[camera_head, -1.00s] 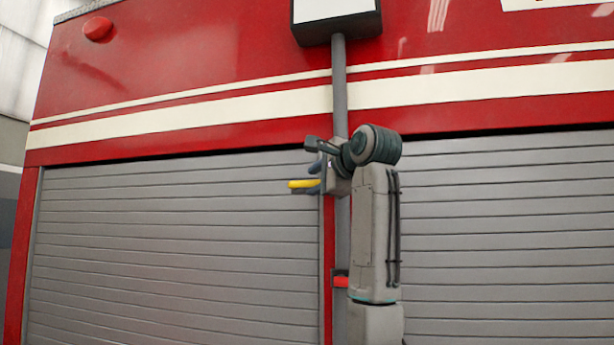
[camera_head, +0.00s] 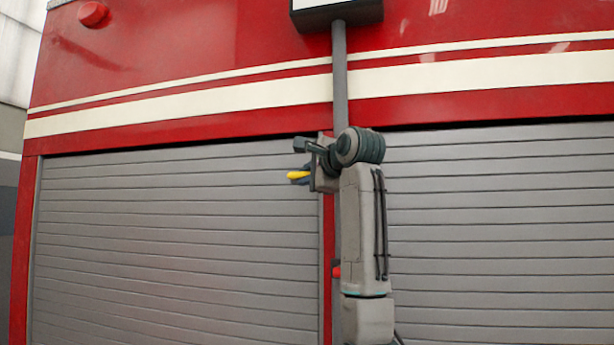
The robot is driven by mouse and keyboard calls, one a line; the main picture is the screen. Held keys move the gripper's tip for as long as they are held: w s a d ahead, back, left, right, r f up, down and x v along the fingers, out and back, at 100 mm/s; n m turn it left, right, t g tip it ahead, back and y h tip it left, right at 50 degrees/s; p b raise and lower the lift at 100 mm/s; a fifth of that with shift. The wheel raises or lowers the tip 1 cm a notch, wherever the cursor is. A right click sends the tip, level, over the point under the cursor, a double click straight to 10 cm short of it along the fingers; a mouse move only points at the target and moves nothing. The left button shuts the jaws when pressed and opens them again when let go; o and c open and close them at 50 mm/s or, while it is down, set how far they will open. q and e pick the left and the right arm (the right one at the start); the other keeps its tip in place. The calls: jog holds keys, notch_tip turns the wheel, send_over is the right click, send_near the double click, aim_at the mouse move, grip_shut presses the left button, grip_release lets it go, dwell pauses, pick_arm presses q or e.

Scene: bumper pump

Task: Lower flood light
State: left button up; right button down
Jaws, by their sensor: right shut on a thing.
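The flood light (camera_head: 337,12) is a dark box with a white face, cut off by the top edge. It sits on a grey vertical pole (camera_head: 340,75) in front of the red truck. A yellow handle (camera_head: 298,175) sticks out to the left beside the pole. My right gripper (camera_head: 309,172) is shut on the yellow handle. My right arm covers part of the pole and the handle's mount, and the fingers are small and partly hidden. A small red part (camera_head: 337,271) shows on the pole lower down, partly behind my arm. My left gripper is not in view.
Grey roller shutters (camera_head: 180,245) fill the truck's side left and right of the pole. A red lamp (camera_head: 92,14) is at the upper left. The space in front of the left shutter looks clear.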

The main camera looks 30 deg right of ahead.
notch_tip(320, 180, down, 16)
jog(key=b, duration=1.3)
jog(key=shift+w+r+b, duration=0.15)
jog(key=shift+r+b, duration=0.05)
jog(key=shift+b, duration=0.2)
jog(key=c, duration=1.5)
grip_release()
jog(key=shift+o, duration=0.5)
jog(key=shift+r, duration=0.1)
jog(key=shift+s, duration=0.2)
